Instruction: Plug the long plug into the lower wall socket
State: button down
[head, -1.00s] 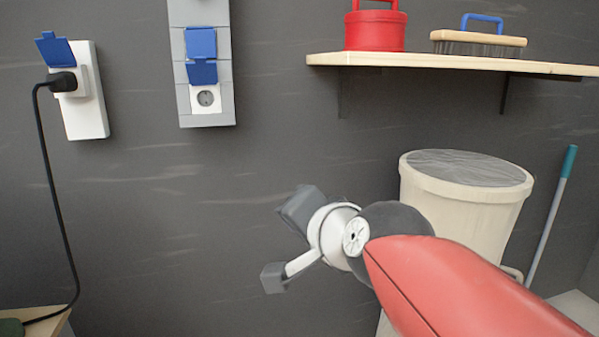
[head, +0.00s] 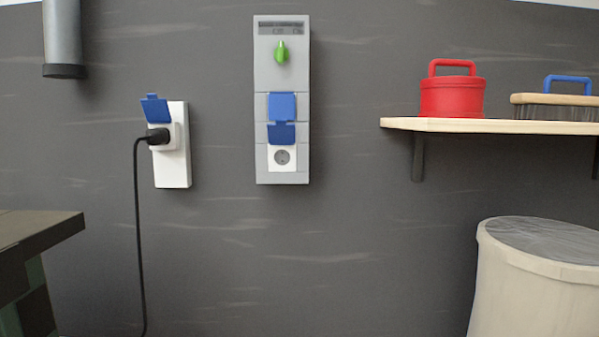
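A grey wall panel (head: 265,80) hangs in the middle of the head view. At its bottom is a white socket (head: 282,157), empty, with its blue flap (head: 281,133) lifted above it. Just above that is another blue cover (head: 282,106), which looks shut. To the left, a black plug (head: 158,137) sits in a separate white wall socket (head: 173,172) under a raised blue flap (head: 155,108). Its black cable (head: 137,230) hangs down out of the frame. I cannot tell whether this is the long plug. My gripper is not in view.
A green knob (head: 282,52) sticks out of the panel's upper part. A wooden shelf (head: 490,126) at right holds a red container (head: 451,96) and a brush (head: 555,105). A cream bin (head: 535,290) stands below. A dark table edge (head: 40,228) is at left.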

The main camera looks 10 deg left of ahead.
aim_at(160, 136)
jog(key=u, duration=1.55)
jog(key=i+u, duration=0.1)
jog(key=u, duration=0.3)
jog(key=l+u, duration=0.15)
jog(key=u, duration=0.2)
jog(key=i+l+u, duration=0.1)
jog(key=u, duration=0.3)
jog(key=i+l+u, duration=0.25)
jog(key=l, duration=0.45)
jog(key=i+l+u, duration=0.2)
jog(key=l, duration=0.5)
jog(key=l+u, duration=0.25)
jog(key=l, duration=0.5)
jog(key=k+j, duration=0.2)
jog(key=j, duration=0.15)
